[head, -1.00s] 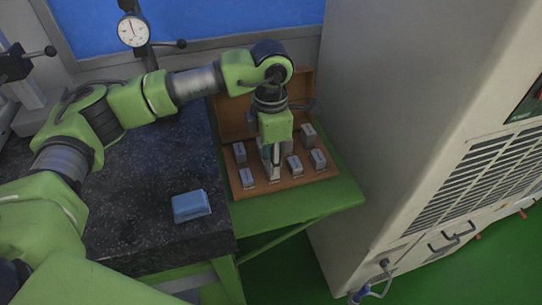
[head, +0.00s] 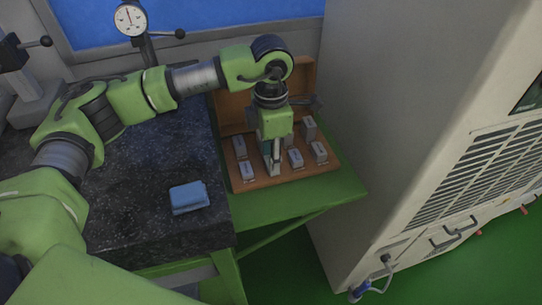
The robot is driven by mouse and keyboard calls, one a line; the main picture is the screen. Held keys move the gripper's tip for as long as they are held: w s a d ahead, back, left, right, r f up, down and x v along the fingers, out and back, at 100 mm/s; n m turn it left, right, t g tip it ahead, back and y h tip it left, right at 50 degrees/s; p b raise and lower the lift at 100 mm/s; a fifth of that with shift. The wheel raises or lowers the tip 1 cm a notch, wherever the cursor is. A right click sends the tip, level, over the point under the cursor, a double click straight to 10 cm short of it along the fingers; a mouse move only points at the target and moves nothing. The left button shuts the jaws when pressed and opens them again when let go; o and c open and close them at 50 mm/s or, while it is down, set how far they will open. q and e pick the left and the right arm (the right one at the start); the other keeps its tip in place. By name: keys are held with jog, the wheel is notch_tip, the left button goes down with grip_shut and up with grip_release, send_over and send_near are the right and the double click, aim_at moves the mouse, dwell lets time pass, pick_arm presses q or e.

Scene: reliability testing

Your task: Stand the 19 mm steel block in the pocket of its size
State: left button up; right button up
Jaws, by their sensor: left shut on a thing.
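An open wooden case (head: 273,182) stands on the green stand, with several small grey steel blocks upright in it. Among them are blocks at the left rear (head: 239,147), the right rear (head: 309,129) and the front left (head: 248,170). My left gripper (head: 272,166) points straight down over the front middle of the case. It is shut on a steel block, which is mostly hidden between the fingers. The fingers also hide the pocket below, so I cannot tell whether the block touches the case. Size markings are too small to read. My right gripper is out of view.
The case's raised lid (head: 234,112) stands behind the gripper. A dial gauge (head: 131,18) stands behind. A tall beige cabinet (head: 400,110) closes off the right side.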

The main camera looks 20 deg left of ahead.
pick_arm(q)
jog(key=o, duration=1.3)
notch_tip(320, 180, up, 12)
